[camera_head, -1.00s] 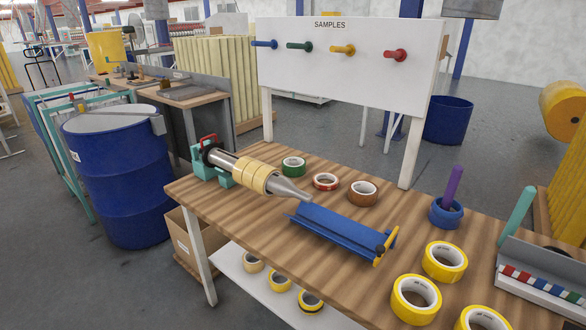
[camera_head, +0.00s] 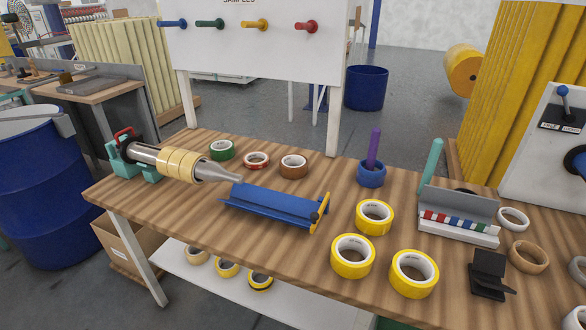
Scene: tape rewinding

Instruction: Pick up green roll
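The green roll (camera_head: 222,150) lies flat on the wooden table near its back edge, its white inner core facing up. A brown roll (camera_head: 294,166) lies further right. Nothing covers the green roll from this view. My gripper is not in view.
The blue trough (camera_head: 270,205) lies in front of these rolls. Several yellow rolls (camera_head: 353,256) lie at the front right. A purple post in a blue roll (camera_head: 371,173) and a teal post (camera_head: 431,167) stand upright. The samples board (camera_head: 260,50) rises behind the table.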

